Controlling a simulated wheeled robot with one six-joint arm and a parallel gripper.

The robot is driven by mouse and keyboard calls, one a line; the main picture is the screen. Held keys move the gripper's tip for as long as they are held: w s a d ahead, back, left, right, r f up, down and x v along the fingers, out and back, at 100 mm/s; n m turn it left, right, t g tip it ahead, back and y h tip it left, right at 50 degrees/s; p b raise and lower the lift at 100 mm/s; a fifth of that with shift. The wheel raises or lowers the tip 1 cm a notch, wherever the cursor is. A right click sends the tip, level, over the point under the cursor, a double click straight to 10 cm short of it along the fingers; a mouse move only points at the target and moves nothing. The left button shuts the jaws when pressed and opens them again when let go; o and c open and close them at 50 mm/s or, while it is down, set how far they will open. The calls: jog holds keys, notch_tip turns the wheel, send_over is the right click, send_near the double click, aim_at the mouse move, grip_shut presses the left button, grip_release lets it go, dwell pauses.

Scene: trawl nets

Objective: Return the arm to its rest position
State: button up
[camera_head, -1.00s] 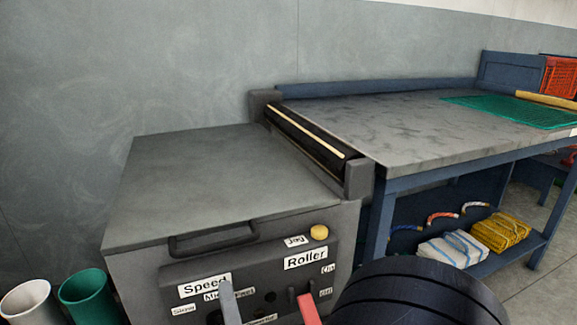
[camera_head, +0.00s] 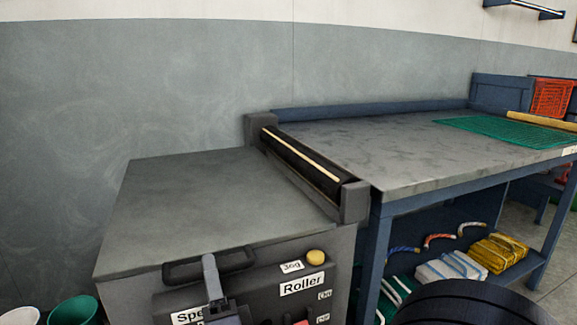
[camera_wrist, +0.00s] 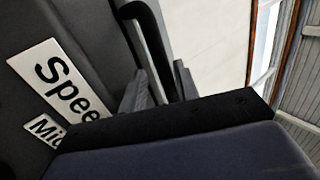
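In the wrist view, my gripper (camera_wrist: 160,82) shows two grey fingers rising behind its dark palm. The sign reading "Spee" (camera_wrist: 58,75) is close on the left. In the head view, a dark rounded part of my arm (camera_head: 470,308) is at the lower right.
The grey machine (camera_head: 190,200) has a black bar handle and yellow button (camera_head: 316,257). A roller (camera_head: 300,160) joins it to a workbench (camera_head: 375,150) with green netting (camera_head: 510,132). Net bundles lie on the shelf below. White and green bins (camera_head: 75,312) are at lower left.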

jog(key=v, duration=1.2)
jog(key=x, duration=1.2)
jog(key=shift+r, duration=0.25)
jog(key=shift+w+r+h, duration=0.2)
jog(key=shift+r+h, duration=0.1)
jog(key=shift+r, duration=0.45)
